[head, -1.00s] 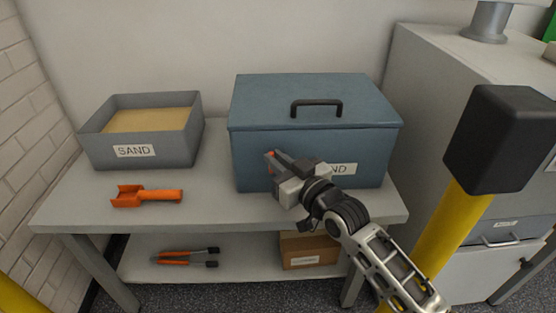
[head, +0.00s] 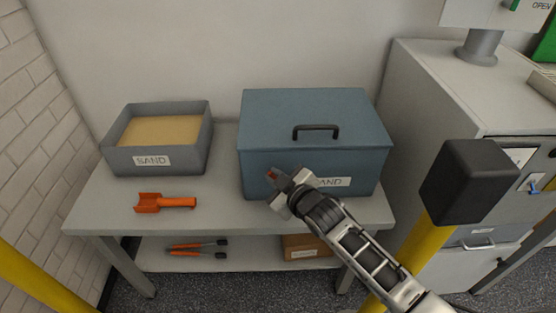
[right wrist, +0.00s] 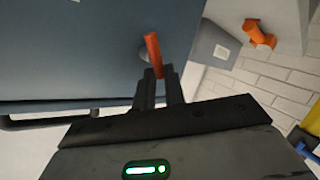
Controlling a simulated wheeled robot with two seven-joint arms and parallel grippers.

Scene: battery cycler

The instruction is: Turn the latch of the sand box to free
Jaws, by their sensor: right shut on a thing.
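The blue-grey sand box (head: 360,166) stands shut on the table, with a black handle (head: 316,129) on its lid and a SAND label partly behind my gripper. Its orange latch (right wrist: 152,46) is a short bar on a round grey pivot on the front face; in the head view only a bit of orange shows between my fingers. My right gripper (head: 275,176) is at the left part of the box front, shut on the latch. In the right wrist view, the fingertips (right wrist: 159,76) close around one end of the bar. My left gripper is out of view.
An open grey tray of sand (head: 190,160) and an orange scoop (head: 165,203) lie left of the box. Orange-handled tongs (head: 197,247) and a cardboard box (head: 305,247) are on the lower shelf. A grey cabinet (head: 430,110) stands right. Table between scoop and box is clear.

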